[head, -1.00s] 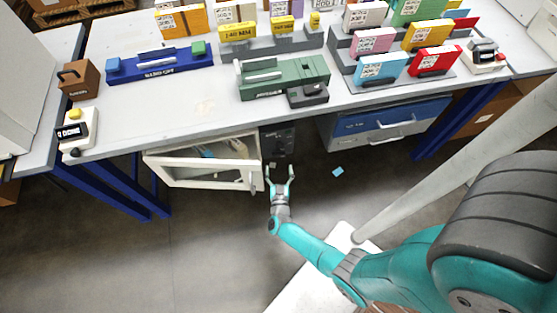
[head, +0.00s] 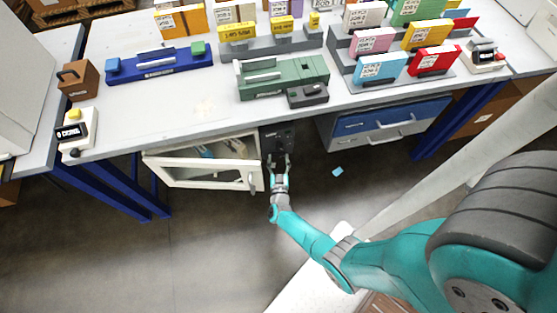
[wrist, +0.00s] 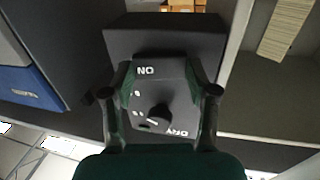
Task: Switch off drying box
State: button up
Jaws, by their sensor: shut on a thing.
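The drying box (head: 180,183) is white-framed with a see-through front and stands under the table. Its dark control panel (head: 288,134) is at its right side. The wrist view shows a dark block with a raised grey switch piece (wrist: 165,67) marked ON, a black round knob (wrist: 158,114) and the word DRY, all upside down. My gripper (head: 279,160) is at this panel. In the wrist view my gripper (wrist: 163,82) has one finger on each side of the grey switch piece and is shut on it. The exact contact at the fingertips is hard to see.
A blue drawer unit (head: 385,118) is to the right of the panel, under the table (head: 220,105). A blue table leg (head: 115,190) is at left. A small light-blue piece (head: 337,171) lies on the floor. The floor in front is open.

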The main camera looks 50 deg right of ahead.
jog(key=shift+s+d+n+t+y, duration=0.2)
jog(key=shift+n+t+y, duration=0.3)
jog(key=shift+y, duration=0.1)
jog(key=shift+d+r+n+t+y, duration=0.1)
jog(key=shift+d+n+t+y, duration=0.05)
jog(key=shift+n+t+y, duration=0.65)
jog(key=shift+s+d+n+t+y, duration=0.15)
jog(key=shift+n+t+y, duration=0.35)
jog(key=shift+y, duration=0.45)
jog(key=shift+d+n+t+y, duration=0.15)
jog(key=shift+n+t+y, duration=0.15)
jog(key=shift+n+y, duration=0.55)
jog(key=o, duration=1.2)
jog(key=shift+c, duration=0.2)
